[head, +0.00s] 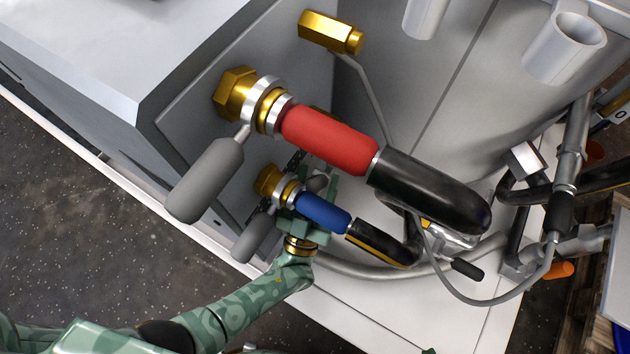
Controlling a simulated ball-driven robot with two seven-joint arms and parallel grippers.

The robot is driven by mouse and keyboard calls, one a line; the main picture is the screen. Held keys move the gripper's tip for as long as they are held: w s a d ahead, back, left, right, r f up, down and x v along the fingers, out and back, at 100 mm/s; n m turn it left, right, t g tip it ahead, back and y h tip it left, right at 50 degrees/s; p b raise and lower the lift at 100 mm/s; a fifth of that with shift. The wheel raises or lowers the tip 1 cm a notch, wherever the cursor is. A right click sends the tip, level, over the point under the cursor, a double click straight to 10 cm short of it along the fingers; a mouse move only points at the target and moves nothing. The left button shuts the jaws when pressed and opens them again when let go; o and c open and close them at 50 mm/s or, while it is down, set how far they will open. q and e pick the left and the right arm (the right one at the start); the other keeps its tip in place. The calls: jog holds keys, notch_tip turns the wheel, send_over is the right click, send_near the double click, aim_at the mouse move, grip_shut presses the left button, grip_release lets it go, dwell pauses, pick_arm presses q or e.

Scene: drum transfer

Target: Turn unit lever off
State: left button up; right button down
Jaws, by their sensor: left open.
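A large grey lever handle (205,180) hangs from the brass fitting (240,93) of the red-sleeved hose on the grey unit's panel. A smaller grey lever handle (254,238) hangs below it, by the brass fitting (269,183) of the blue-sleeved hose. I cannot tell which of the two is the unit lever. My green left gripper (312,190) comes up from below and is open around the blue hose's fitting, just right of the smaller lever. The blue sleeve partly hides its fingers, so contact is unclear. My right gripper is out of view.
The red sleeve (328,138) and black hose (430,190) run close above my left gripper. The blue sleeve (323,212) crosses in front of it. A metal drum (455,110) stands at the right. A brass hex fitting (330,32) is above. Dark floor (90,215) is clear at left.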

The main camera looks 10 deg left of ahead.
pick_arm(q)
jog(key=v, duration=1.2)
jog(key=shift+o, duration=0.2)
jog(key=shift+s, duration=0.1)
